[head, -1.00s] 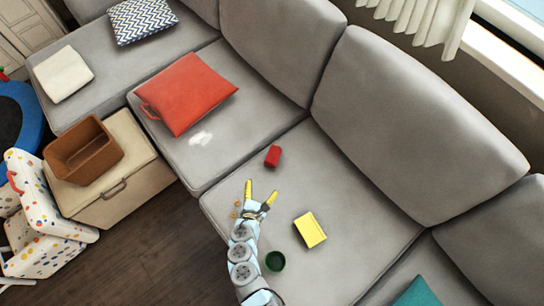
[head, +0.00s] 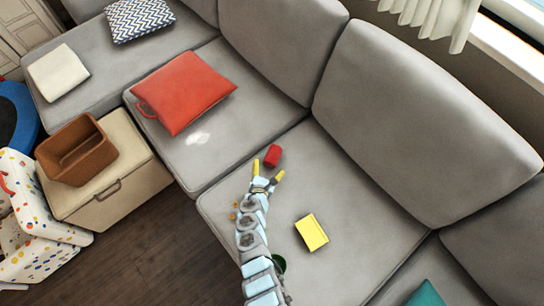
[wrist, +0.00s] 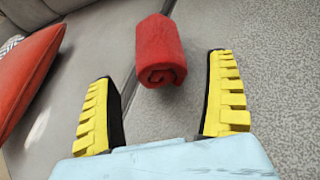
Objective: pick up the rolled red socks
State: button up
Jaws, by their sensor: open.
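The rolled red socks (head: 273,155) lie on the grey sofa seat, close to the seam between two cushions. In the wrist view the red roll (wrist: 160,50) shows its spiral end towards me, just beyond the fingertips and roughly midway between them. My gripper (head: 268,170) has yellow fingers spread wide and holds nothing. In the wrist view both ridged fingers of my gripper (wrist: 162,95) are apart, with clear sofa fabric between them.
A yellow box or book (head: 311,232) lies on the same seat to the right. A dark green cup (head: 279,263) is partly hidden by my arm. A red cushion (head: 183,91) and white socks or cloth (head: 198,138) lie on the neighbouring seat.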

aim_at(269, 164)
jog(key=shift+b+x, duration=1.45)
jog(key=shift+x, duration=0.7)
jog(key=shift+w, duration=0.55)
jog(key=c, duration=0.9)
